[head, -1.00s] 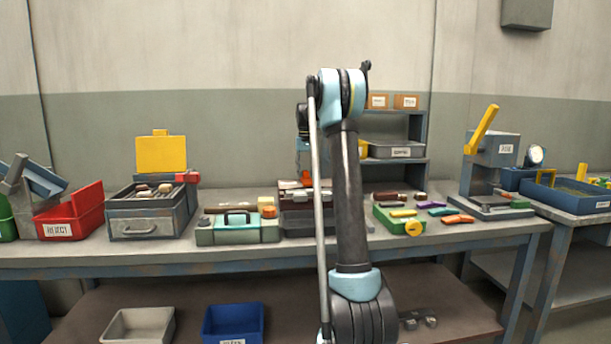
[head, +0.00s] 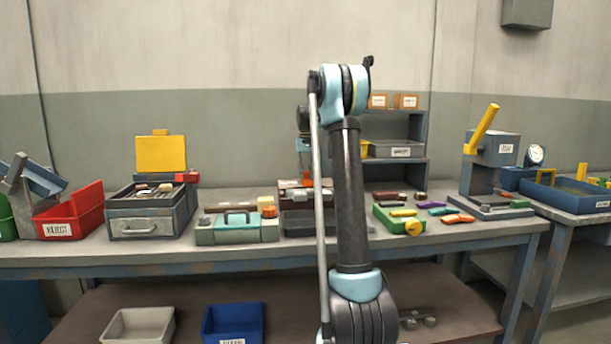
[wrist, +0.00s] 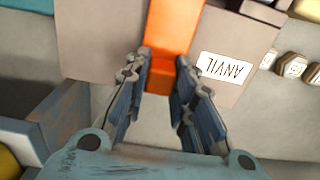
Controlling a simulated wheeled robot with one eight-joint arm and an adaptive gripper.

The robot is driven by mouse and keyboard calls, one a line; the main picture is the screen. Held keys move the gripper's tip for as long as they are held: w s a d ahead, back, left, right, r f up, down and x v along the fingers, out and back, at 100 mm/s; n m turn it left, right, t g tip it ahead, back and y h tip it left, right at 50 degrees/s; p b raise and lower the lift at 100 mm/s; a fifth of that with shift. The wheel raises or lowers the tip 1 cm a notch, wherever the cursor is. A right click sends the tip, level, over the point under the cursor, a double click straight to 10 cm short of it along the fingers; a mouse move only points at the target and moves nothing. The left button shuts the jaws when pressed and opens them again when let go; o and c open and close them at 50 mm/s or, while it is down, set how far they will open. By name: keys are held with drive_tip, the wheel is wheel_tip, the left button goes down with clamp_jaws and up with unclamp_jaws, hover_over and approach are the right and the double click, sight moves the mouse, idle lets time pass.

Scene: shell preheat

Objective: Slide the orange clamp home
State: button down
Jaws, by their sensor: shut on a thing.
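The orange clamp (wrist: 170,35) runs down from the top edge of the wrist view, and its lower end lies between my fingers. My gripper (wrist: 157,70) is shut on it. The clamp lies over a grey-brown block (wrist: 225,75) with an upside-down ANVIL label. In the head view, a small part of the orange clamp (head: 307,181) shows above the dark brown anvil unit (head: 296,220), just left of my arm. My arm hides the right side of that unit, and my fingertips are too small there to read.
A green-grey case (head: 238,234) stands close left of the anvil unit. A green tray (head: 388,222) with coloured pieces is to the right, and a press with a yellow lever (head: 481,128) beyond it. Small labelled pieces (wrist: 292,66) lie right in the wrist view.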

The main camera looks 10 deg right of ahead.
sight(307, 180)
drive_tip(key=shift+s, duration=1.65)
drive_tip(key=c, duration=1.4)
unclamp_jaws()
drive_tip(key=shift+o, duration=0.2)
wheel_tip(307, 180, up, 12)
